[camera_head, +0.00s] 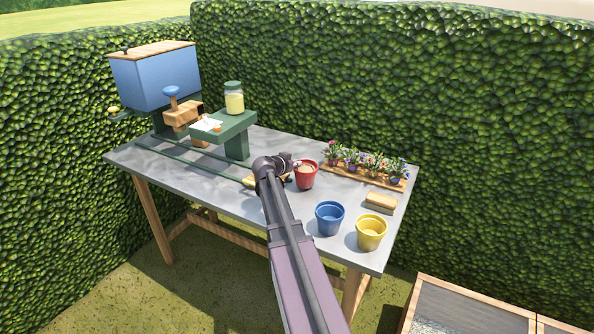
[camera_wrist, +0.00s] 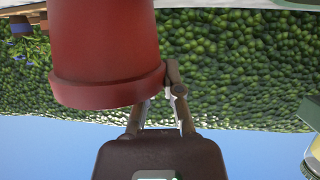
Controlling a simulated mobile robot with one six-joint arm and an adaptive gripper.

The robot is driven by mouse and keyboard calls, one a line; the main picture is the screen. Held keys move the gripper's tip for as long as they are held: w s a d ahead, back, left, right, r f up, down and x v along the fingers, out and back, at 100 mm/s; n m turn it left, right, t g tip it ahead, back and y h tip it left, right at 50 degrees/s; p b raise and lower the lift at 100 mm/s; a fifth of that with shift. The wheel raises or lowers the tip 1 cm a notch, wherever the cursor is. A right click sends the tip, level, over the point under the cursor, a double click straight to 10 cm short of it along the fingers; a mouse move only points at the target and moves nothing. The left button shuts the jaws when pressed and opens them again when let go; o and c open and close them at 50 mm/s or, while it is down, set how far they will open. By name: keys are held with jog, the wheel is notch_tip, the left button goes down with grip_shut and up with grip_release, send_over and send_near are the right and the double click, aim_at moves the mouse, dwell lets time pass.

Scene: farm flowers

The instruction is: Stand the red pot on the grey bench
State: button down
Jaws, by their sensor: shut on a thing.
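The red pot (camera_head: 306,179) is upright at the middle of the grey bench (camera_head: 270,208), in front of the flower tray. In the head view I cannot tell whether its base touches the bench or hangs just above it. In the wrist view, which is upside down, the red pot (camera_wrist: 105,50) fills the upper left with its rim toward the bottom of the picture. My gripper (camera_head: 294,166) is at the pot's left side. In the wrist view my gripper (camera_wrist: 173,84) is shut on the pot's rim.
A blue pot (camera_head: 329,219) and a yellow pot (camera_head: 371,233) stand near the front right edge. A brown block (camera_head: 380,202) lies behind them. A wooden flower tray (camera_head: 362,175) lies along the back. A green stand (camera_head: 236,128) with a jar (camera_head: 234,101) and a blue box machine (camera_head: 155,80) occupy the left.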

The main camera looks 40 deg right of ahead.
jog(key=shift+f+b, duration=0.35)
jog(key=shift+f, duration=0.3)
jog(key=c, duration=0.8)
grip_release()
jog(key=shift+p+v, duration=0.4)
jog(key=shift+v, duration=0.45)
jog(key=p+v, duration=0.4)
jog(key=v, duration=0.6)
jog(key=shift+a, duration=0.2)
jog(key=shift+s+a+f, duration=0.1)
jog(key=shift+s, duration=0.1)
